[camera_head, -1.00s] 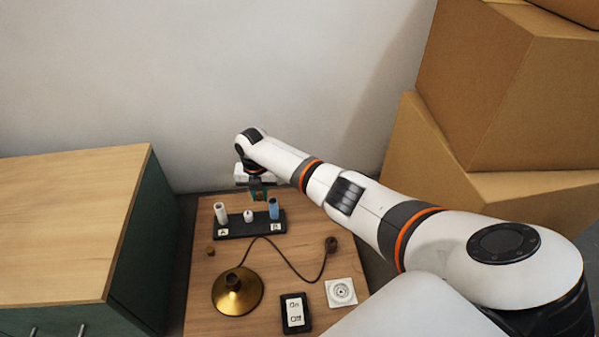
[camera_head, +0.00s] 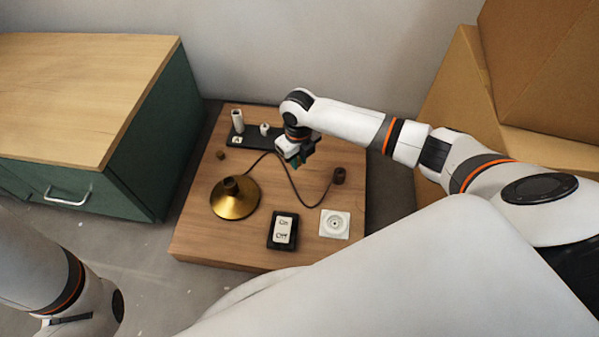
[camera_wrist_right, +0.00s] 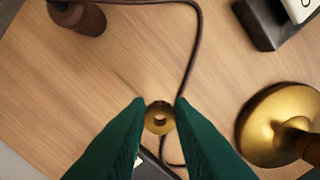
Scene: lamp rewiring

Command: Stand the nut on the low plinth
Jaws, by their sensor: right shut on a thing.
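My right gripper (camera_head: 298,166) hangs above the wooden table, in front of the black rack's right end. In the right wrist view its green fingers (camera_wrist_right: 160,117) are shut on a small brass ring, the nut (camera_wrist_right: 160,106), with its hole facing the camera. I cannot tell for certain which thing is the low plinth. A short white post (camera_head: 264,129) stands on the black rack (camera_head: 251,143), and a small brown block (camera_head: 221,155) sits on the table left of the rack. My left arm shows at the lower left; its gripper is out of view.
The brass lamp base (camera_head: 236,200), black On/Off switch (camera_head: 282,231), white socket (camera_head: 335,224) and brown lamp holder (camera_head: 339,176) with its cable lie on the table (camera_head: 205,243). A tall white tube (camera_head: 238,121) stands on the rack. Cardboard boxes (camera_head: 520,90) and a green cabinet (camera_head: 165,130) flank it.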

